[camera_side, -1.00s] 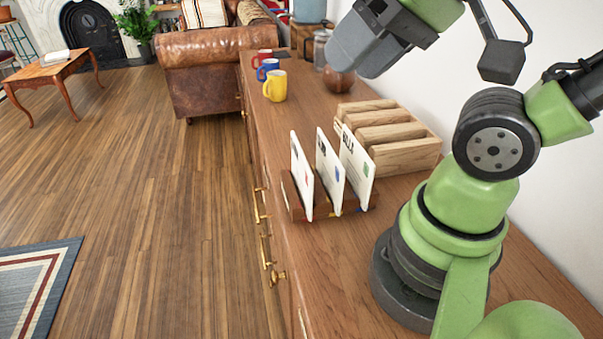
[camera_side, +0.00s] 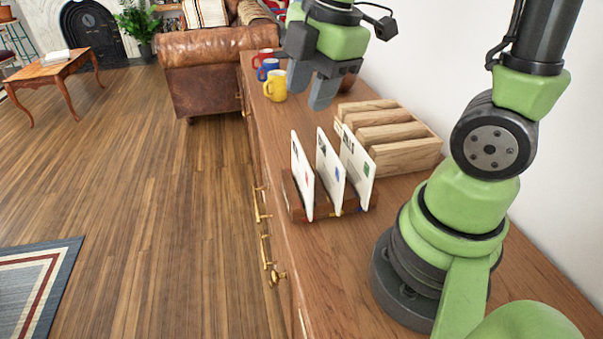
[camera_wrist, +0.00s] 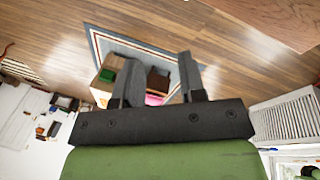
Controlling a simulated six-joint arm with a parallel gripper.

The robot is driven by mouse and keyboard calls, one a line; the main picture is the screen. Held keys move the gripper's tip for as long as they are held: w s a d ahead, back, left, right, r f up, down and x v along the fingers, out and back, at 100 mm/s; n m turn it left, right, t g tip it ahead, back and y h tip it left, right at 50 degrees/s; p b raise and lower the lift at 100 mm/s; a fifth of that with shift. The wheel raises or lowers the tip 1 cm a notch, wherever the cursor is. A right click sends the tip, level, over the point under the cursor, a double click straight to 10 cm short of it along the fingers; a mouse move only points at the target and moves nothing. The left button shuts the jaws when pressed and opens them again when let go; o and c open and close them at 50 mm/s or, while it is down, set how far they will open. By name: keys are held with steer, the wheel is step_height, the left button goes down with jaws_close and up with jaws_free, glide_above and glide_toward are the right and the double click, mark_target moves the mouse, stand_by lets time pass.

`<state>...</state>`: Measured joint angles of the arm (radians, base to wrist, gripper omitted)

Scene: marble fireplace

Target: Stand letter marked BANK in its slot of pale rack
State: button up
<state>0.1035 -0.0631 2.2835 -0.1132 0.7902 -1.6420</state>
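Three white letters stand upright in a dark brown wooden rack (camera_side: 296,208): a left letter (camera_side: 302,178), a middle letter (camera_side: 330,172) and a right letter (camera_side: 357,168). Their printing is too small to read, so I cannot tell which is marked BANK. The pale rack (camera_side: 405,156) stands just behind them, with several slots between wooden bars and no letter visible in it. My gripper (camera_side: 308,90) is in the air above and beyond both racks, fingers pointing down. The wrist view (camera_wrist: 158,80) shows its fingers apart with nothing between them.
Red (camera_side: 262,55), blue (camera_side: 267,68) and yellow mugs (camera_side: 275,86) stand on the far left of the wooden sideboard (camera_side: 335,270). A brown round pot (camera_side: 347,82) is partly hidden behind my gripper. The wall bounds the right side. The front sideboard top is clear.

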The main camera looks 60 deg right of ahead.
steer(key=w+d+f+n+g, duration=0.1)
steer(key=f+n, duration=0.1)
steer(key=n, duration=0.2)
steer(key=d+f+n, duration=0.1)
steer(key=f+n, duration=0.2)
steer(key=w+f+n+g, duration=0.1)
steer(key=f+n, duration=0.1)
steer(key=n, duration=0.2)
steer(key=shift+w+d+f+n+g, duration=0.3)
steer(key=shift+d+f, duration=0.05)
steer(key=shift+d, duration=0.05)
steer(key=shift+f+n, duration=0.3)
steer(key=shift+f, duration=0.05)
glide_above(304, 204)
steer(key=f, duration=0.6)
steer(key=d+f, duration=0.1)
steer(key=f, duration=0.2)
steer(key=shift+w+f, duration=0.25)
steer(key=shift+f, duration=0.1)
jaws_close()
